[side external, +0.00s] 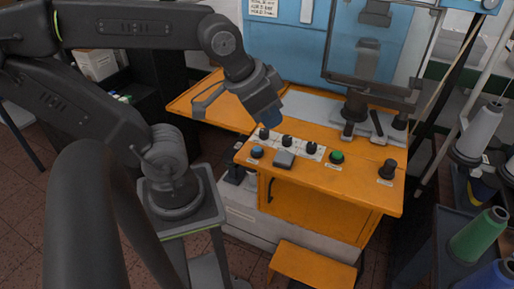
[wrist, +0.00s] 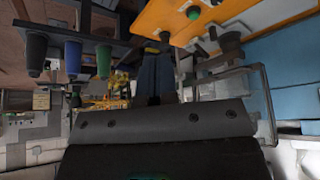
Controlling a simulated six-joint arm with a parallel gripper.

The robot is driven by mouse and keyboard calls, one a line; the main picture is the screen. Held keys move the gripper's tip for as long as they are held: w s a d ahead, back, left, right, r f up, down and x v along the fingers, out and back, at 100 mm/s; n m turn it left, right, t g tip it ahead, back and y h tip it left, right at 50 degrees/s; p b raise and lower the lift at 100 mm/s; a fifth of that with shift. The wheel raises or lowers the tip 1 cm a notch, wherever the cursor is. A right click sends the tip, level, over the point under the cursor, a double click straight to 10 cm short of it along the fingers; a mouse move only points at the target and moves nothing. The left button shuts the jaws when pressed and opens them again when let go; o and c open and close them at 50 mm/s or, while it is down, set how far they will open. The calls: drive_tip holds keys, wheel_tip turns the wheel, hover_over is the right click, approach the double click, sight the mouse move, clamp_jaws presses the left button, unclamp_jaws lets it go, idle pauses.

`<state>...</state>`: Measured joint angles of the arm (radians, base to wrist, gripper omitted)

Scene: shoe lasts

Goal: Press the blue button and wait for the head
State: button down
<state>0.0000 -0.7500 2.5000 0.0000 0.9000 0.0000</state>
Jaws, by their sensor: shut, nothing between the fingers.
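The blue button (side external: 257,151) is at the left front of the orange console (side external: 365,183), in a black collar. My gripper (side external: 268,119) is shut and empty, pointing down above the console's left part, up and to the right of the blue button in the picture; I see a gap between them. The grey machine head (side external: 368,55) is at the back against the blue panel, above a dark holder (side external: 354,106). In the wrist view the orange console (wrist: 160,22) is at the top with the green button (wrist: 193,12); the blue button is not seen there.
Black knobs and a grey box (side external: 284,158) lie between the blue button and the green button (side external: 337,156). A black knob (side external: 387,169) stands at the right. A clear guard frame (side external: 375,82) is at the back. Thread cones (side external: 479,235) stand at the far right.

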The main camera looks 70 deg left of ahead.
drive_tip(key=shift+a, duration=0.1)
drive_tip(key=w+a+f+m+t+y, duration=0.1)
drive_tip(key=w+a+m+t+y, duration=0.2)
drive_tip(key=w+a, duration=0.45)
drive_tip(key=w+a+m+t+y, duration=0.25)
drive_tip(key=w+a+m, duration=0.2)
drive_tip(key=a, duration=0.55)
drive_tip(key=m+g+h, duration=0.4)
drive_tip(key=m+h, duration=0.5)
drive_tip(key=h, duration=0.3)
hover_over(256, 149)
wheel_tip(256, 149, down, 11)
drive_tip(key=shift+r+y, duration=0.1)
drive_tip(key=shift+y, duration=0.25)
drive_tip(key=shift+f, duration=4.4)
